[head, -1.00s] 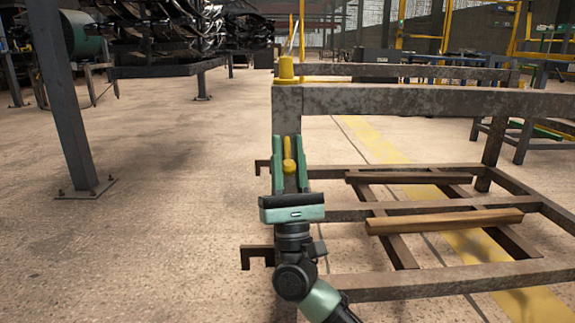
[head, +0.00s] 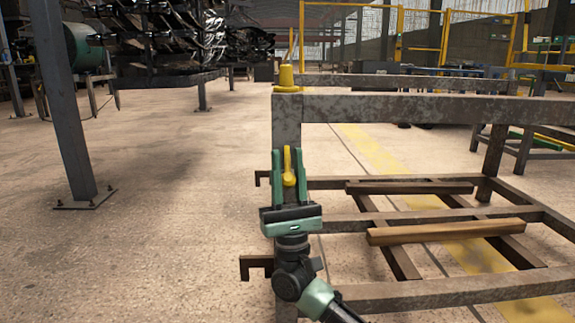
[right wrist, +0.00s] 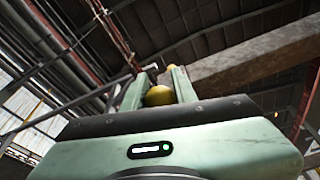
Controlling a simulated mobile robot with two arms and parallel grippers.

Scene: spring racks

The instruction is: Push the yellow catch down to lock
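The yellow catch (head: 289,168) is on the front corner post (head: 287,112) of the rusty metal rack, a little below the top beam. It stands roughly upright against the post. My right gripper (head: 288,152) is in front of the post, its two green fingers pointing up, one on each side of the catch. The fingers are apart; whether either touches the catch I cannot tell. In the right wrist view the rounded yellow catch (right wrist: 159,96) shows between the fingers, its lower part hidden by the gripper body. My left gripper is not in view.
A yellow cap (head: 286,77) tops the post. The rack's top beam (head: 420,107) runs right, above lower rails and a wooden slat (head: 445,231). Dark hooks (head: 256,266) stick out left of the post. A grey column (head: 62,110) stands left, with open floor between.

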